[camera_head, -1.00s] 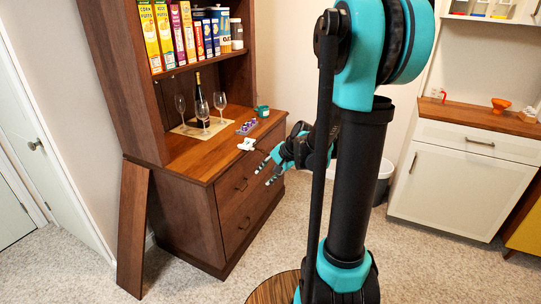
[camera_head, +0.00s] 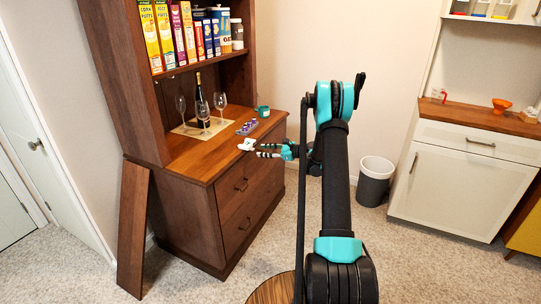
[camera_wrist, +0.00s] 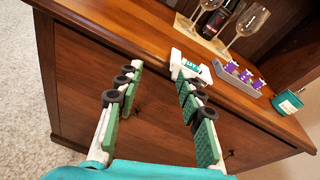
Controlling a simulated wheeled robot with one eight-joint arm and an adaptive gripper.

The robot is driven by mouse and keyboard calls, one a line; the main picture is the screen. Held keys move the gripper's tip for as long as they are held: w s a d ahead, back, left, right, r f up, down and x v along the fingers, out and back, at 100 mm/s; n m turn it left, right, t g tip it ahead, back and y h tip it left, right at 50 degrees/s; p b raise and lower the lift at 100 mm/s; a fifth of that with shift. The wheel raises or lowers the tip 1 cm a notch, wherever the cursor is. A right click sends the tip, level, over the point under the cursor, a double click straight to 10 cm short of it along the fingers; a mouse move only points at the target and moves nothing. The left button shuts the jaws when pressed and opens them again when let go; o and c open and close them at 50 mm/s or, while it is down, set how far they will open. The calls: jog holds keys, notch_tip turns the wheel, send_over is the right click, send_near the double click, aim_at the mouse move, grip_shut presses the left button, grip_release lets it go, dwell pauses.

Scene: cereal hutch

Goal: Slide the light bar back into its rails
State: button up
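A small white piece (camera_head: 247,144) with a teal mark lies at the front edge of the hutch counter (camera_head: 190,160). It also shows in the wrist view (camera_wrist: 189,66), just beyond the tip of the right finger. I cannot tell whether it is the light bar. No rails can be made out. My gripper (camera_head: 260,150) is in front of the counter edge, with its fingers pointing at the white piece. In the wrist view my gripper (camera_wrist: 155,76) is open, with nothing between its fingers. I cannot tell whether the right fingertip touches the white piece.
Wine glasses (camera_head: 202,110) and a dark bottle (camera_head: 198,88) stand on a mat behind. Cereal boxes (camera_head: 163,35) fill the shelf above. A brown board (camera_head: 132,228) leans at the left.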

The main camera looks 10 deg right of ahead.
aim_at(250, 148)
jog(key=w+d+f+m+t+y, duration=0.1)
jog(key=w+d+f+m+y, duration=0.1)
jog(key=w+d+f+m, duration=0.15)
jog(key=x, duration=0.9)
jog(key=shift+f, duration=0.25)
dwell(0.3)
grip_shut()
jog(key=shift+r, duration=0.25)
jog(key=shift+r, duration=1.8)
